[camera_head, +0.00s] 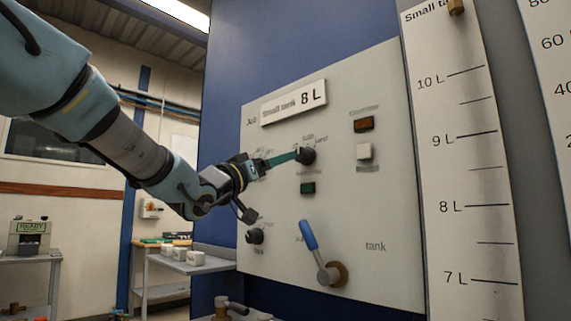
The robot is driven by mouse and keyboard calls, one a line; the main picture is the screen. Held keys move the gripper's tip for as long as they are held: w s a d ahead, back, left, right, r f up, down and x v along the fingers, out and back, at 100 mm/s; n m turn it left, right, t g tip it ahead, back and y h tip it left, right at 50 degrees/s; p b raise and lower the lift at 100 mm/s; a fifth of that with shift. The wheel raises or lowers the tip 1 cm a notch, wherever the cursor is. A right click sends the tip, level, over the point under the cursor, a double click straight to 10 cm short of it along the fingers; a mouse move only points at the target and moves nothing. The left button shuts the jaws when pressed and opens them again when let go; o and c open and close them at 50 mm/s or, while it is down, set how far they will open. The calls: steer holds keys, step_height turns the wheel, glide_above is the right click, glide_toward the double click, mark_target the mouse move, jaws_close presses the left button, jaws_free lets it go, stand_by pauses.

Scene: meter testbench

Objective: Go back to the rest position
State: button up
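My arm reaches in from the upper left toward the white control panel (375,215). My gripper (290,157) is at the black round knob (306,156) in the upper middle of the panel. Its greenish fingers point right and their tips meet or overlap the knob's left side. I cannot tell from this view whether they grip it or only stand beside it, nor how far apart they are.
The panel also has a blue-handled lever (309,235), a lower black knob (255,236), a green button (307,188), a brown button (364,124) and a white button (364,151). A tank scale (465,170) stands right. A side table (190,264) holds white blocks.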

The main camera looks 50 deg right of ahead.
steer(key=shift+a+f, duration=0.15)
steer(key=shift+a, duration=0.2)
stand_by(0.3)
